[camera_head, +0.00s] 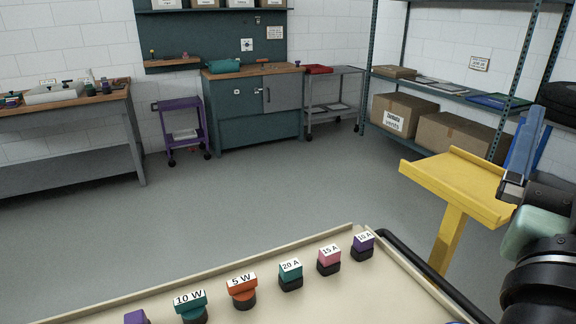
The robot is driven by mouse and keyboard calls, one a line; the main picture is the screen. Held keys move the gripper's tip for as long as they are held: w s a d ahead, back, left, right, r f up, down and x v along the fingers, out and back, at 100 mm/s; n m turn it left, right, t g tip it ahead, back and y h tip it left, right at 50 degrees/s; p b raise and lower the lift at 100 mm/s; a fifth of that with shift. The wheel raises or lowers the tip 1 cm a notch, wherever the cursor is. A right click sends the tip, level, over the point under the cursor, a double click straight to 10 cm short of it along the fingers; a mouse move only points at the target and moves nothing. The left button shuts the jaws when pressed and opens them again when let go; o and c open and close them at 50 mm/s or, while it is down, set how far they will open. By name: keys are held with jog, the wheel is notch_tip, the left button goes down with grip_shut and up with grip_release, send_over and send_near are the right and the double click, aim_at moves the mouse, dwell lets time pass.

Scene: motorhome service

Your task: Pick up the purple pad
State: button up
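Two purple-topped pieces stand on the cream tray (330,290) in front of me. One purple piece (135,317) is at the bottom edge, left of the teal "10 W" piece (190,303), and is mostly cut off by the frame. The other is a small purple block (363,241) labelled "10 A" on a black base, at the tray's far right corner. I cannot tell which one is the pad.
Between the purple pieces stand an orange "5 W" piece (241,289), a teal "20 A" block (290,274) and a pink "15 A" block (329,258). A yellow stand (455,180) is beyond the tray at right. Shelving (440,90) stands behind it. The grey floor at centre is clear.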

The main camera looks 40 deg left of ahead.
jog(key=w+a+r+g+p, duration=0.2)
jog(key=w+r+g+p, duration=0.35)
jog(key=p, duration=1.15)
jog(key=s+a+f+n+g+y+p, duration=0.1)
jog(key=s+a+f+n+g+p, duration=0.25)
jog(key=a+f, duration=0.2)
jog(key=s+a+f+n+g+y+p, duration=0.25)
jog(key=a+f+p, duration=0.2)
jog(key=f, duration=0.25)
jog(key=s+a+f+n+g+h, duration=0.1)
jog(key=s+a+f+n+g, duration=0.1)
jog(key=s+f+g, duration=0.4)
jog(key=s+a+f+n+g+h+b, duration=0.1)
jog(key=s+a+f+n, duration=0.15)
jog(key=s+f, duration=0.65)
jog(key=s+a+f+n+g+h, duration=0.1)
jog(key=s+f+n+g+h, duration=0.2)
jog(key=s+f, duration=0.45)
jog(key=shift+g+y, duration=0.35)
jog(key=shift+y, duration=0.4)
jog(key=f, duration=0.6)
jog(key=shift+s, duration=0.3)
jog(key=shift+w+a+f+p, duration=0.1)
jog(key=shift+f+p, duration=0.3)
jog(key=shift+f, duration=1.1)
jog(key=shift+a+f+p, duration=0.1)
jog(key=shift+f+p, duration=0.25)
jog(key=shift+f, duration=1.1)
